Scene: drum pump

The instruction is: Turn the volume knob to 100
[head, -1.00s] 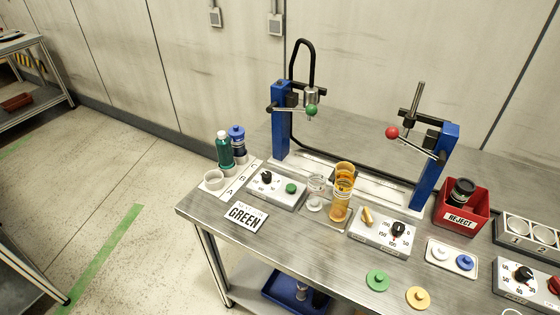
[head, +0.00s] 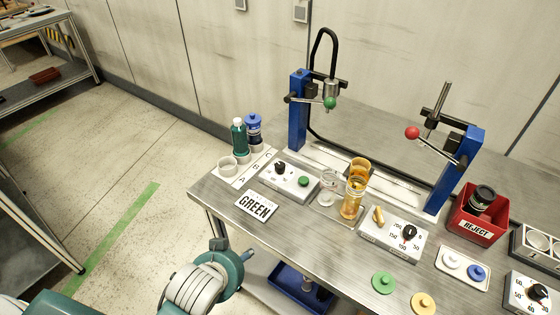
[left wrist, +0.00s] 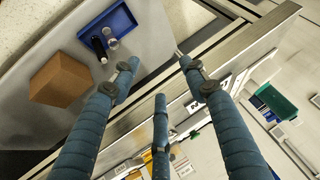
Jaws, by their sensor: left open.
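A white control box (head: 375,235) near the front middle of the bench carries a black knob (head: 410,231) with a printed scale that includes 50, 100 and 150. The knob's exact setting is too small to read. My left arm comes in at the bottom left of the head view, in front of the bench and well apart from the knob. In the left wrist view my left gripper (left wrist: 158,75) has its blue fingers spread and empty, over the bench edge. My right gripper is not in view.
Another black knob (head: 280,167) sits by a green button at left, and one more (head: 537,292) at far right. Orange cups (head: 353,197) stand close left of the box. A red reject bin (head: 480,225) stands to its right. Green (head: 383,282) and yellow (head: 423,303) discs lie in front.

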